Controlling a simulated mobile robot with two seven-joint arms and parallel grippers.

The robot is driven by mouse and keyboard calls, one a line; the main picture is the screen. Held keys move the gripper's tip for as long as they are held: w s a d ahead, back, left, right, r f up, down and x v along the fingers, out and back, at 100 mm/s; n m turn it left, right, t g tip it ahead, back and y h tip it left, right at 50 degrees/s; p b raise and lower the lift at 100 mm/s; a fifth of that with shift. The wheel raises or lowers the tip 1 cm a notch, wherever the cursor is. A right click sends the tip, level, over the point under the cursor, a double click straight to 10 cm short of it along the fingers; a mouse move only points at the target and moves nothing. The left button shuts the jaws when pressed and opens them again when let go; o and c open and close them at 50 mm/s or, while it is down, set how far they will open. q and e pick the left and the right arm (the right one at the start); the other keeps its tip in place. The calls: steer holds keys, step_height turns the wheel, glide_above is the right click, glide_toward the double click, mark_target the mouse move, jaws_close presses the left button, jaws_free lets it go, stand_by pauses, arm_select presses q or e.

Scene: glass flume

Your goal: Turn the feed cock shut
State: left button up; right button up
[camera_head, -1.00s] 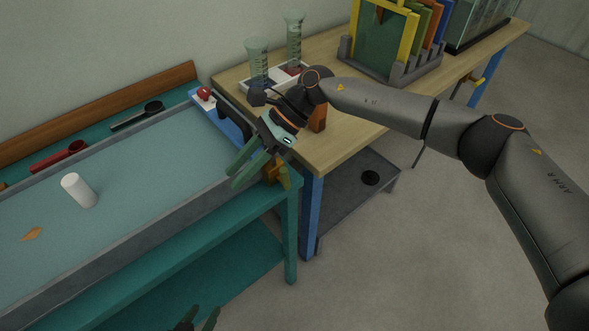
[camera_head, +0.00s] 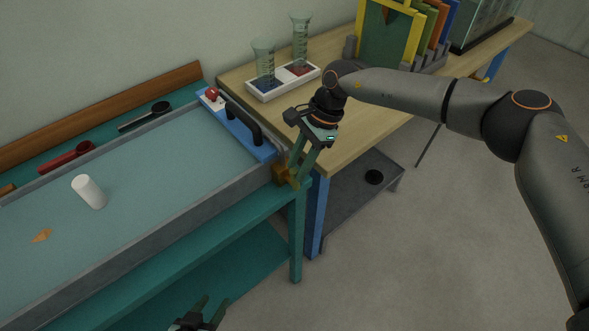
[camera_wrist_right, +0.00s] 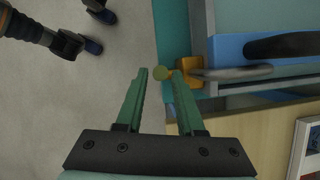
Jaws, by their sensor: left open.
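The brass-coloured feed cock (camera_head: 284,174) is at the near right corner of the flume, below the blue end piece. In the right wrist view the cock (camera_wrist_right: 190,72) shows with a small yellow-green round end and a grey bar on its other side. My right gripper (camera_head: 298,172) reaches down to the cock. In its wrist view the fingers (camera_wrist_right: 160,76) are apart, with the round end between their tips and the right finger close to the brass body. Contact cannot be told. My left gripper (camera_head: 214,304) is open and empty at the bottom, below the flume.
The blue end piece with a black handle (camera_head: 243,124) spans the flume's right end. A wooden table (camera_head: 355,135) with a white tray (camera_head: 262,95) and glass cylinders adjoins on the right. The floor in front is clear.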

mark_target(292, 177)
steer(key=shift+x, duration=1.35)
steer(key=shift+c, duration=0.4)
jaws_close()
